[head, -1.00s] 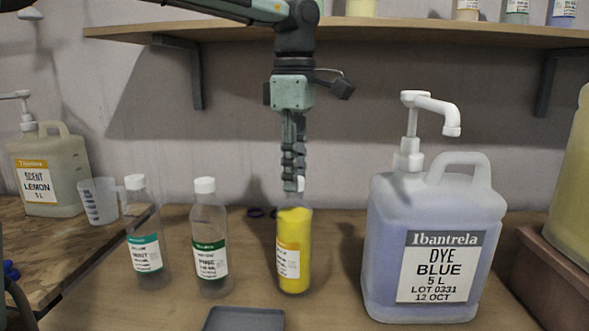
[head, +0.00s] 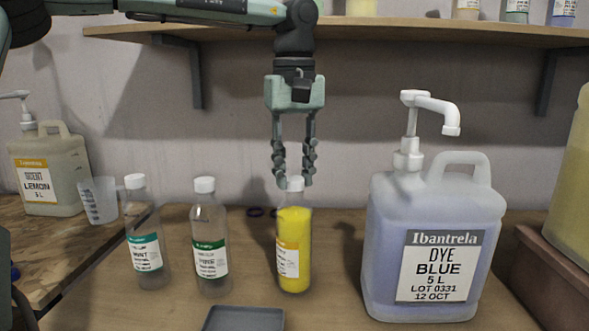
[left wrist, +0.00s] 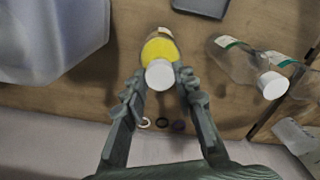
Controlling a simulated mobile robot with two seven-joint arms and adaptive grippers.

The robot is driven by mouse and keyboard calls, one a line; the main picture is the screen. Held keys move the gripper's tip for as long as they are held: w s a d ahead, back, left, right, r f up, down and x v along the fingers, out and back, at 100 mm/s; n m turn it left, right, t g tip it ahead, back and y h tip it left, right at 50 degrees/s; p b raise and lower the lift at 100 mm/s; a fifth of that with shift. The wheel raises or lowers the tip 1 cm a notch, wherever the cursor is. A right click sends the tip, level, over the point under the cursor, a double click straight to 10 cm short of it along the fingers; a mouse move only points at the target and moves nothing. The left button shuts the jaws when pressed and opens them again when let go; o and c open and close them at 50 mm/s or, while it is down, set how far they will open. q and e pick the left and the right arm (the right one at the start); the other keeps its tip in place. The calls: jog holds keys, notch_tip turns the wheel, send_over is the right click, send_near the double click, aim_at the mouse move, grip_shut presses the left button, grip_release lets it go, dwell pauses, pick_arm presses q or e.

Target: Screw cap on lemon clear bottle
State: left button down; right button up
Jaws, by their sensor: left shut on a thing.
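The lemon clear bottle (head: 294,240), with yellow contents and a yellow-edged label, stands upright on the bench. A white cap (head: 295,184) is on its mouth; how tightly it sits cannot be seen. My left gripper (head: 294,178) points straight down from above, its two fingers either side of the cap and shut on it. In the left wrist view, the cap (left wrist: 159,75) lies between the fingertips, with the yellow bottle (left wrist: 160,48) beneath it. My right gripper is not in view.
Two capped clear bottles (head: 210,245) (head: 146,245) stand to the left. A blue dye jug (head: 430,265) with a pump stands close on the right. A grey tray (head: 243,318) lies in front. A shelf (head: 380,28) runs behind, above the bench.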

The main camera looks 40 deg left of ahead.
pick_arm(q)
jog(key=m, duration=0.6)
jog(key=shift+f, duration=0.2)
jog(key=c, duration=1.4)
grip_release()
jog(key=shift+r, duration=0.1)
